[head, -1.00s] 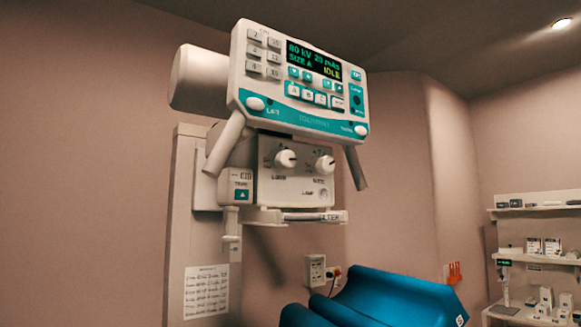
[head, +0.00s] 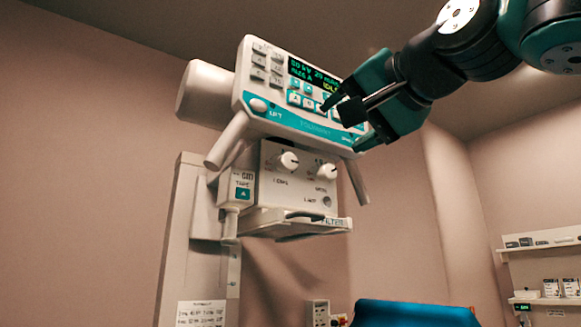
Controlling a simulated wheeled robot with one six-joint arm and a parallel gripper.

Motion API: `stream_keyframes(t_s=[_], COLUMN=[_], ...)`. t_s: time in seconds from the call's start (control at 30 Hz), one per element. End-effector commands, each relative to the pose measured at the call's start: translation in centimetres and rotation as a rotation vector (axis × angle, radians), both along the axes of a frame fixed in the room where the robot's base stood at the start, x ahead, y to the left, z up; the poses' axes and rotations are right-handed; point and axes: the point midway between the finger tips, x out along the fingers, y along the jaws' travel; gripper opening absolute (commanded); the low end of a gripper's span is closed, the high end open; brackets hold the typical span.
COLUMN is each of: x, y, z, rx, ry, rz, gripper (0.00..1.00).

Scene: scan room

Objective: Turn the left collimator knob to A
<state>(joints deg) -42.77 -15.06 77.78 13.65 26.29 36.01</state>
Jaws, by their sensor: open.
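The left collimator knob (head: 288,161) is a round white knob on the front of the white collimator box (head: 268,190), under the control panel. A second, similar knob (head: 327,172) sits to its right. Small markings surround both knobs, too small to read at this size. My gripper (head: 340,127) is black and teal and comes in from the upper right. It is open and empty, in front of the lower right part of the control panel (head: 300,124), above and to the right of the left knob. It hides part of the panel's screen and buttons.
Slanted handles (head: 229,140) hang from both sides of the panel. A tray labelled FILTER (head: 295,224) juts out below the box. A white column (head: 190,240) stands at the left. A blue padded surface (head: 415,314) is below right. Shelves (head: 545,246) are at far right.

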Motion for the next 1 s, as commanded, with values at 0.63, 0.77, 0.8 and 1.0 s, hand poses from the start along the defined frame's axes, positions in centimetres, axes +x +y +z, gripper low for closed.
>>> stream_keyframes(t_s=[0.63, 0.77, 0.8, 1.0], x=[11.9, 13.2, 13.5, 14.0], y=[7.1, 7.9, 8.1, 8.4], z=[0.1, 0.1, 0.1, -0.1], rx=[-0.008, -0.008, -0.008, -0.007], ry=[0.004, 0.003, 0.003, 0.002], rz=[0.003, 0.003, 0.003, 0.003], gripper=[0.64, 0.64, 0.64, 0.64])
